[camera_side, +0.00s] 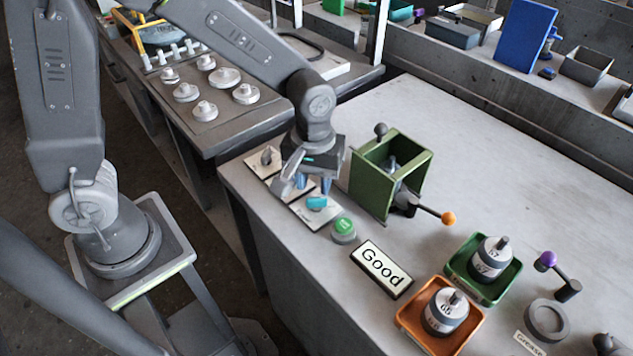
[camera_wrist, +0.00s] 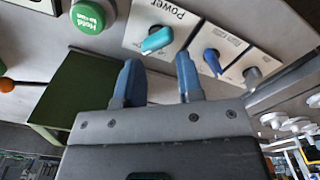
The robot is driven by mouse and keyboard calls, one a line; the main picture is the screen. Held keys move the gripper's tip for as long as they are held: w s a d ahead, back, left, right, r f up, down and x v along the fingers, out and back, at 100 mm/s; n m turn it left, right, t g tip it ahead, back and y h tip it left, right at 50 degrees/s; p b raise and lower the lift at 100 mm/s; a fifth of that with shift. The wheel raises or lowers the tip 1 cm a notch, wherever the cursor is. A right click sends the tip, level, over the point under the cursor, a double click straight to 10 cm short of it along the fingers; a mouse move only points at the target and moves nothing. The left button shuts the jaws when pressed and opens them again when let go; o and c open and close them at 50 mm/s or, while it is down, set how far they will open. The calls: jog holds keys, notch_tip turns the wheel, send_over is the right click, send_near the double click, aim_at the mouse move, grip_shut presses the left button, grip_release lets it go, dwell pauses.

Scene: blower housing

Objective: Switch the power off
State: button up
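The teal power knob (camera_wrist: 158,39) sits on a white plate marked "Power" in the wrist view, and it also shows in the side view (camera_side: 316,202). Its handle lies slanted across the plate in the wrist view. My gripper (camera_wrist: 158,62) is open, with its two blue fingers apart and nothing between them. In the side view my gripper (camera_side: 313,184) hangs close above and behind the teal knob. In the wrist view the knob shows beyond the fingertips, within the gap between them. I see no contact with the knob.
A blue knob (camera_wrist: 212,62) and a grey knob (camera_wrist: 252,75) stand on neighbouring plates. A green button (camera_side: 344,228) and a "Good" sign (camera_side: 381,269) are to the right. A green open-topped box (camera_side: 372,182) with levers stands close beside my gripper. Bare table lies beyond the box.

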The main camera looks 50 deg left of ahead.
aim_at(316, 198)
jog(key=shift+w+d+f, duration=0.1)
jog(key=shift+d+f, duration=0.1)
jog(key=shift+f, duration=0.45)
notch_tip(316, 198, down, 2)
jog(key=shift+f, duration=0.2)
jog(key=m, duration=0.2)
jog(key=shift+s+a+f+m, duration=0.1)
jog(key=shift+s+m, duration=0.1)
jog(key=shift+m, duration=0.1)
jog(key=m, duration=1)
jog(key=shift+w+m, duration=0.15)
jog(key=shift+m, duration=0.15)
jog(key=shift+f+m, duration=0.1)
jog(key=shift+m, duration=0.3)
jog(key=shift+f, duration=0.5)
